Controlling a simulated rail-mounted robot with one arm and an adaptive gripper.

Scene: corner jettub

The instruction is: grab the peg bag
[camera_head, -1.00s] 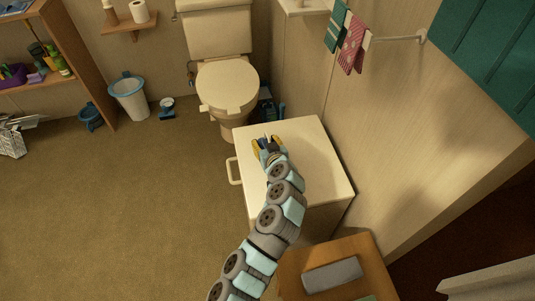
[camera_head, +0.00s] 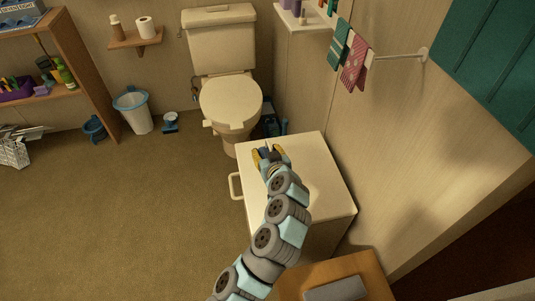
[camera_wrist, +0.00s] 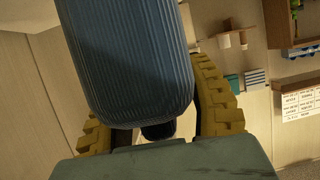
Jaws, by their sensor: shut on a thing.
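My gripper (camera_head: 268,153) has yellow fingers and shows above the far part of the white cabinet top (camera_head: 318,185) in the head view. In the wrist view my gripper (camera_wrist: 160,118) is shut on a dark blue, finely ribbed thing with rounded corners, which I take for the peg bag (camera_wrist: 130,60). It sits between the yellow fingers and fills the upper middle of that view. In the head view only a small dark patch shows between the fingers, so most of the bag is hidden there.
A toilet (camera_head: 230,100) stands just beyond the cabinet. A towel rail (camera_head: 398,57) with towels is on the right wall. A wooden box or stool (camera_head: 375,278) with a grey item is at the lower right. A white bin (camera_head: 137,115) stands at the left. The brown floor is mostly clear.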

